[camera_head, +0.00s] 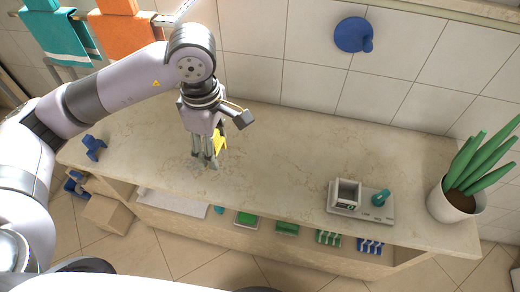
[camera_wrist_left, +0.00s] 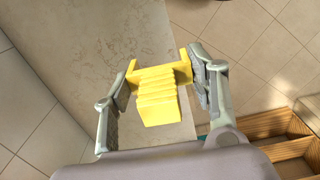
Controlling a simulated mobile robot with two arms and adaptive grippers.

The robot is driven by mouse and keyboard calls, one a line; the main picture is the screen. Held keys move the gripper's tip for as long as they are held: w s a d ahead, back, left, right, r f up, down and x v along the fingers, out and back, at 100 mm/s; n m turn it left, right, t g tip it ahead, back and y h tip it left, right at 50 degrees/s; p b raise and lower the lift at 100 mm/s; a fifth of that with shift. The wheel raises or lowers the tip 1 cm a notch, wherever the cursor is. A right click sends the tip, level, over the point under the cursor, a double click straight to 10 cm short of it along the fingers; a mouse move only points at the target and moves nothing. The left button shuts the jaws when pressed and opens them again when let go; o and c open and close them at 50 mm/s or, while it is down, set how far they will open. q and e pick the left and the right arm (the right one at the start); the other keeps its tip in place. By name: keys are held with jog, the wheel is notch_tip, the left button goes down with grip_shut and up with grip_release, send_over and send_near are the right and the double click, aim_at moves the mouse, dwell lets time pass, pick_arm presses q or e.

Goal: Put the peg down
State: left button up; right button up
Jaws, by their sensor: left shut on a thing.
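The yellow peg (camera_wrist_left: 158,92), a ribbed piece with a crossbar, is between the fingers of my left gripper (camera_wrist_left: 160,85) in the left wrist view. The fingers press on the two ends of its crossbar. In the head view my left gripper (camera_head: 207,162) points down over the left part of the stone counter (camera_head: 270,165), with part of the yellow peg (camera_head: 219,141) showing beside the fingers. I cannot tell whether the peg touches the counter. My right gripper is not in view.
A small blue piece (camera_head: 93,147) lies at the counter's left end. A grey tray (camera_head: 345,214) with a square box and a teal piece stands at the right, near a potted plant (camera_head: 454,203). The middle counter is clear. A blue hook (camera_head: 353,35) is on the tiled wall.

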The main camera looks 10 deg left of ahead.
pick_arm(q)
jog(key=n, duration=0.4)
jog(key=shift+w+d+b, duration=0.2)
jog(key=shift+w+b, duration=0.1)
jog(key=shift+w, duration=0.05)
jog(key=n, duration=0.4)
jog(key=shift+w+d+f+n+b, duration=0.1)
jog(key=shift+w+d+n+b, duration=0.05)
jog(key=shift+w+n+b, duration=0.2)
jog(key=w+d+f+n, duration=0.1)
jog(key=f+n, duration=0.5)
jog(key=n, duration=0.1)
jog(key=w+f+n, duration=0.1)
jog(key=f+n, duration=0.5)
jog(key=n, duration=0.2)
jog(key=w+d+f+n+b, duration=0.1)
jog(key=f+n, duration=0.5)
jog(key=n, duration=0.2)
jog(key=shift+d+f+n, duration=0.25)
jog(key=shift+d+f, duration=0.05)
jog(key=shift+f, duration=0.5)
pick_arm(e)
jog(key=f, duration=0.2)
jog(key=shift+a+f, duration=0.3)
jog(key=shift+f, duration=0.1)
pick_arm(q)
jog(key=shift+f, duration=0.1)
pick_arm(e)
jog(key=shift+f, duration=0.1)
